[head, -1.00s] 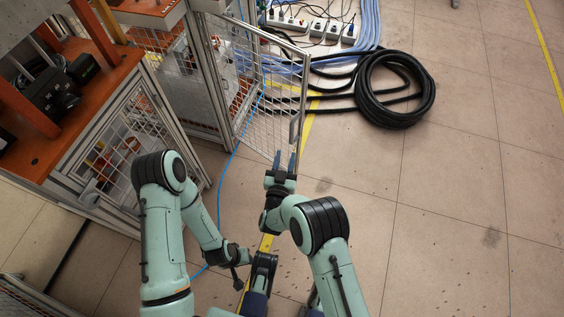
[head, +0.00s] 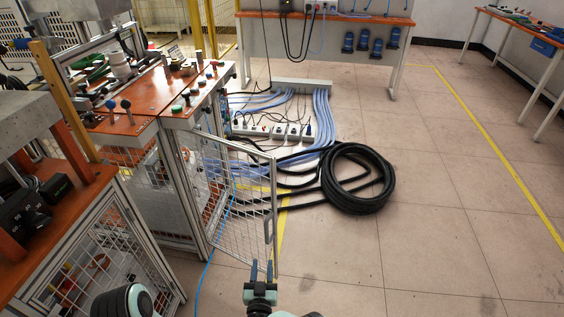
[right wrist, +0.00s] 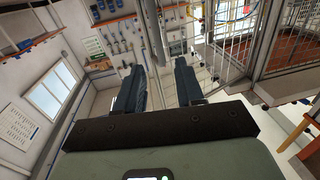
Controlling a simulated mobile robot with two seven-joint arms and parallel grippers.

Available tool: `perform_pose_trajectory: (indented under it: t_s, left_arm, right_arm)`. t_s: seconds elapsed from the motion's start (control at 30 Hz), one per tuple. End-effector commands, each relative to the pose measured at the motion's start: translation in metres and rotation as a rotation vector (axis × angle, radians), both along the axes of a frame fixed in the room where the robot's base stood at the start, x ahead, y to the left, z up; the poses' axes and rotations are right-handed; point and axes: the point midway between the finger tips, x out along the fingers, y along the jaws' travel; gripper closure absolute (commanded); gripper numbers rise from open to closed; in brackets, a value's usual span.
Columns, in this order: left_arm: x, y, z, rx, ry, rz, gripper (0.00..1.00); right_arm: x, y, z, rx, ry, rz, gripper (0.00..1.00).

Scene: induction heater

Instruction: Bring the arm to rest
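My right gripper (head: 262,270) shows at the bottom middle of the head view, pointing away from me. Its two dark blue fingers are apart with nothing between them. In the right wrist view the fingers of the right gripper (right wrist: 160,85) also stand apart and empty. The open mesh door (head: 240,205) of the workstation is just beyond the fingertips in the head view; I cannot tell whether they touch. A rounded green and black joint of my left arm shows at the lower left. My left gripper is outside both views.
An orange-topped workstation (head: 143,108) with caged sides stands at the left. A coiled black hose (head: 345,203) and power strips (head: 275,130) with blue cables lie on the floor. A workbench (head: 325,17) stands at the back. The tiled floor (head: 440,220) at right is clear.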

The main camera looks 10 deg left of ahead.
Motion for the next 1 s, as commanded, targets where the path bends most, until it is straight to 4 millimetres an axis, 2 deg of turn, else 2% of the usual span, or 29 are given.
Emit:
perform_pose_trajectory:
  t_s: [0.07,0.17,0.27,0.37,0.4,0.47,0.5,0.57,0.6,0.7,0.83,0.9,1.0]
  left_arm:
    - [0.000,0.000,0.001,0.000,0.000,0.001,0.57]
    - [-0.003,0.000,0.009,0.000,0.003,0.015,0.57]
    - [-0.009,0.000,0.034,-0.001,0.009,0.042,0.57]
    - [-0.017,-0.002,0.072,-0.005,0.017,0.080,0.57]
    - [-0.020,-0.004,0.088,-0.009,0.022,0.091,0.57]
    - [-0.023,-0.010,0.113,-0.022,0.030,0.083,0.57]
    - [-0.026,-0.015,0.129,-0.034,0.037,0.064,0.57]
    - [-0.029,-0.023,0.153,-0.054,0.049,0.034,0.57]
    - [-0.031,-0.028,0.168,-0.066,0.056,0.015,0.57]
    - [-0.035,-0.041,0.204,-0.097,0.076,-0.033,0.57]
    - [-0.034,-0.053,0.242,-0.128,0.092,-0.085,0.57]
    - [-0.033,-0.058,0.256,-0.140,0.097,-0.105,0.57]
    - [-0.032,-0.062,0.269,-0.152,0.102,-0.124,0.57]
  right_arm:
    - [0.000,-0.001,-0.001,0.000,0.004,0.000,0.63]
    - [-0.002,-0.016,-0.006,0.004,0.064,-0.004,0.63]
    - [-0.012,-0.051,-0.019,0.022,0.217,-0.012,0.63]
    - [-0.042,-0.101,-0.032,0.068,0.458,-0.030,0.63]
    - [-0.059,-0.122,-0.036,0.093,0.565,-0.042,0.63]
    - [-0.090,-0.149,-0.040,0.120,0.715,-0.056,0.63]
    - [-0.111,-0.167,-0.042,0.131,0.810,-0.067,0.63]
    - [-0.147,-0.190,-0.040,0.158,0.952,-0.083,0.63]
    - [-0.172,-0.204,-0.037,0.180,1.047,-0.092,0.63]
    - [-0.236,-0.228,-0.019,0.248,1.272,-0.110,0.63]
    - [-0.305,-0.241,0.017,0.341,1.505,-0.115,0.63]
    - [-0.330,-0.242,0.035,0.379,1.591,-0.113,0.63]
    - [-0.352,-0.242,0.052,0.419,1.670,-0.107,0.63]
